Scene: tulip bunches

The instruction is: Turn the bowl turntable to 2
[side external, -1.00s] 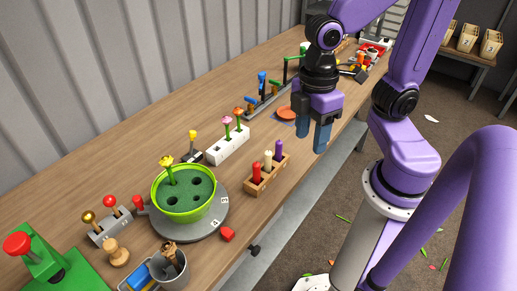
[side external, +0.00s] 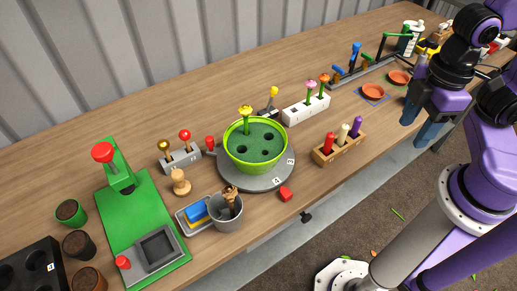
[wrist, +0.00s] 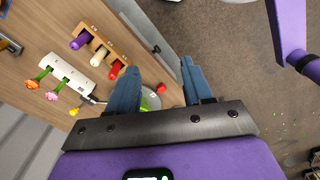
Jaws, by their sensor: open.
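The bowl turntable is a grey disc (side external: 255,184) carrying a lime-green bowl (side external: 238,160) with dark green, holed filling and one yellow flower (side external: 246,112). Number labels sit on its front right rim; one reads 3 (side external: 291,161), the other is probably 2 (side external: 277,181). A red block (side external: 285,193) lies beside the rim near that second label. A red knob (side external: 210,142) stands at the disc's left edge. My gripper (side external: 420,122) is open and empty, well right of the turntable, past the front edge. In the wrist view, the bowl (wrist: 150,100) shows partly between the fingers (wrist: 158,70).
A wooden rack (side external: 325,157) with red, white and purple pegs and a white flower block (side external: 305,108) stand between gripper and turntable. A grey cup (side external: 225,210), wooden knob piece (side external: 180,182) and lever box (side external: 181,160) crowd its left. Orange saucers (side external: 372,91) lie farther right.

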